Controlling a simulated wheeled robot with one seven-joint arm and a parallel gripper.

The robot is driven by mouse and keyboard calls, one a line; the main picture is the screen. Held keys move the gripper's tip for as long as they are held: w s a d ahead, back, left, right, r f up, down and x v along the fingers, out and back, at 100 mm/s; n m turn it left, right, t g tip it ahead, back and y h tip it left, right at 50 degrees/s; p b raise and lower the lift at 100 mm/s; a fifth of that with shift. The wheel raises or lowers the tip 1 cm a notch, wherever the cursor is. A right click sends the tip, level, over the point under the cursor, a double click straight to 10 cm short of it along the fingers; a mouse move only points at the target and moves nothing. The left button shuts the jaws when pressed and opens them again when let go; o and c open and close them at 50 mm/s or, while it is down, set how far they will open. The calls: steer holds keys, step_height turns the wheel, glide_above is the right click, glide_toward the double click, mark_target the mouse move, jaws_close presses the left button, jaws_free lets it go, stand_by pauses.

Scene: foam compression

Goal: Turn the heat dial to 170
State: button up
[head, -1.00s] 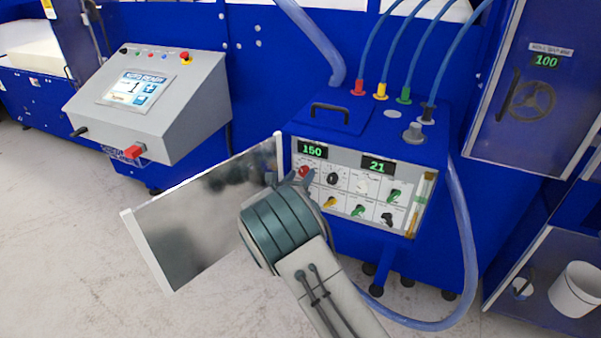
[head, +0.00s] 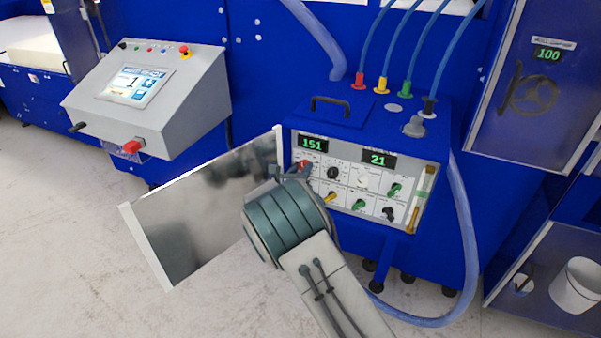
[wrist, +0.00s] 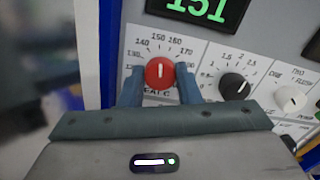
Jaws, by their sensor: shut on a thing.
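The red heat dial (wrist: 159,73) sits on the white panel in the wrist view, with a scale around it that shows 140, 150, 160 and 170. Its white mark points nearly straight up, between 150 and 160. My gripper (wrist: 160,85) has one finger on each side of the dial and is shut on it. In the head view the dial (head: 303,166) shows partly behind my gripper (head: 290,172). The green display (head: 312,143) above it reads 151. It also shows at the top of the wrist view (wrist: 208,8).
A black dial (wrist: 234,87) and a white dial (wrist: 290,98) stand right of the heat dial. A second display (head: 378,160) reads 21. An open metal door (head: 205,210) stands left of my gripper. A grey console (head: 150,95) stands farther left.

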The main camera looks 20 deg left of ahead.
steer(key=f+m+b, duration=0.1)
steer(key=m+b, duration=0.1)
steer(key=b, duration=0.2)
steer(key=m+b, duration=0.3)
steer(key=b, duration=0.2)
steer(key=m+b, duration=0.3)
steer(key=b, duration=0.3)
steer(key=m+b, duration=0.3)
steer(key=b, duration=0.3)
steer(key=shift+r, duration=0.35)
steer(key=o, duration=1)
steer(key=shift+d+r, duration=0.1)
